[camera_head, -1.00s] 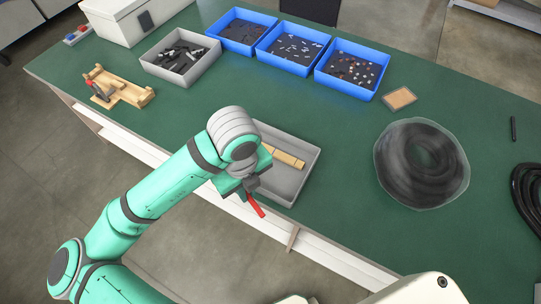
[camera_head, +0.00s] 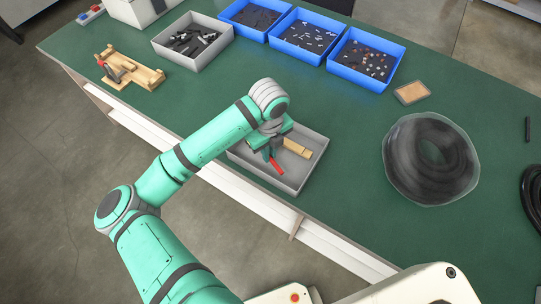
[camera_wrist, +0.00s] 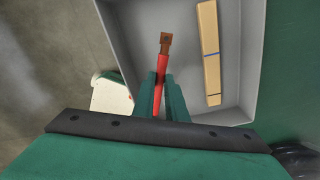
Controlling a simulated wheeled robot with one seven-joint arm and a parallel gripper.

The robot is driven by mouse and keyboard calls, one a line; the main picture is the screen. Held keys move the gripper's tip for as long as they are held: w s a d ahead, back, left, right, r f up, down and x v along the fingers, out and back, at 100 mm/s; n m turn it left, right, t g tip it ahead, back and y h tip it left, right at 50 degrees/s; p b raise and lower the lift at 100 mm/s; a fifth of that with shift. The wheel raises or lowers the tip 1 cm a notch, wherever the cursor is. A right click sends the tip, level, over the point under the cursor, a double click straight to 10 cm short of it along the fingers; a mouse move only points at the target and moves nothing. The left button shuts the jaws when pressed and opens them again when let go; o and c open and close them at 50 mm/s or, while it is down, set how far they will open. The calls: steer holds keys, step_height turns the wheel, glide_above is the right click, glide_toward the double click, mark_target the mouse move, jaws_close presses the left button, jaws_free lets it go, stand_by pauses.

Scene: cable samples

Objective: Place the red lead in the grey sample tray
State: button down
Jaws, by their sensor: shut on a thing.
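The grey sample tray (camera_head: 293,184) sits near the front edge of the green table. My gripper (camera_head: 270,156) is over the tray and shut on the red lead (camera_head: 277,167). In the wrist view, the red lead (camera_wrist: 162,72) sticks out past my fingertips (camera_wrist: 163,88) and ends in a brownish tip over the tray floor. I cannot tell whether the lead touches the tray floor.
Behind stand a grey bin of black parts (camera_head: 161,47) and several blue bins (camera_head: 341,69). A wooden fixture (camera_head: 135,76) is at the left. A bagged black coil (camera_head: 431,160) lies to the right, with a small cork-coloured square (camera_head: 411,93) behind it.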

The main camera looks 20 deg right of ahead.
mark_target(271, 157)
steer(key=shift+w+d+f, duration=0.25)
steer(key=shift+d+f, duration=0.05)
steer(key=shift+f, duration=0.15)
steer(key=shift+w+f, duration=0.1)
steer(key=shift+f, duration=1.55)
steer(key=shift+f, duration=0.1)
steer(key=c, duration=1.8)
jaws_free()
step_height(271, 157, up, 12)
